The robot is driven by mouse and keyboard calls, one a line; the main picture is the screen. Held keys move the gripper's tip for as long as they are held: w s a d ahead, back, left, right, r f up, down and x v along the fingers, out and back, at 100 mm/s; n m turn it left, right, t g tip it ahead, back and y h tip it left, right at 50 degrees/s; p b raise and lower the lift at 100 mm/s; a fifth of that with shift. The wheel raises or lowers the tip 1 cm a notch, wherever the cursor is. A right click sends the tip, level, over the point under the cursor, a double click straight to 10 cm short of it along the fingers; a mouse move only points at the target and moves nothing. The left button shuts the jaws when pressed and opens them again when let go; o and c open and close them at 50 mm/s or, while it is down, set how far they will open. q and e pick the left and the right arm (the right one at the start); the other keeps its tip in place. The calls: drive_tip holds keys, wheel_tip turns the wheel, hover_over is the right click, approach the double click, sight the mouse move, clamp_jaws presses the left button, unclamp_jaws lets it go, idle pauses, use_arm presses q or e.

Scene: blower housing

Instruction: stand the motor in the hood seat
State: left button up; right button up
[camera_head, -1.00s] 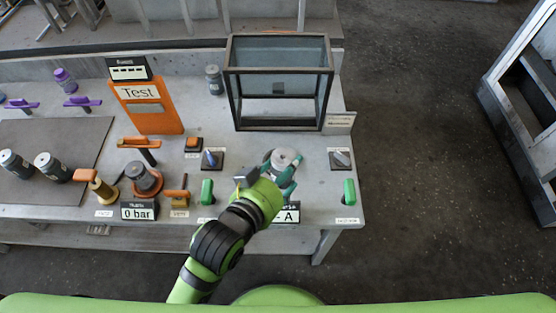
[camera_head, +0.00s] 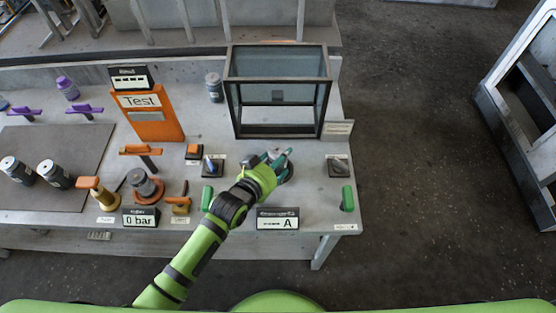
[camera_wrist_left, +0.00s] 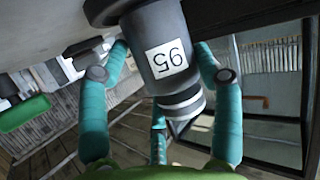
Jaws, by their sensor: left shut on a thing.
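The hood (camera_head: 278,130) is a glass box with a dark frame at the back of the bench. A small dark block (camera_head: 278,97) shows behind its front glass. My left gripper (camera_head: 278,162) is in front of the hood, its green fingers shut on a motor. In the left wrist view the motor (camera_wrist_left: 158,40) is a grey cylinder with a white number label, a wide dark collar and a banded narrow end, between the teal fingers. The head view mostly hides the motor behind the gripper. I cannot tell whether it touches the bench. The hood seat cannot be clearly made out. My right gripper is not in view.
Switches (camera_head: 212,165) (camera_head: 338,166) flank the gripper; green handles (camera_head: 347,198) and an A display (camera_head: 278,219) are along the front edge. An orange Test panel (camera_head: 150,118) and a grey canister (camera_head: 214,87) stand left of the hood.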

use_arm(q)
drive_tip(key=shift+f, duration=0.15)
drive_tip(key=shift+f, duration=0.15)
drive_tip(key=o, duration=1.6)
drive_tip(key=shift+s+a, duration=0.15)
drive_tip(key=shift+s, duration=0.15)
drive_tip(key=v, duration=1.1)
drive_tip(key=shift+s+r+b, duration=0.2)
drive_tip(key=shift+r+b, duration=0.05)
drive_tip(key=shift+b, duration=0.05)
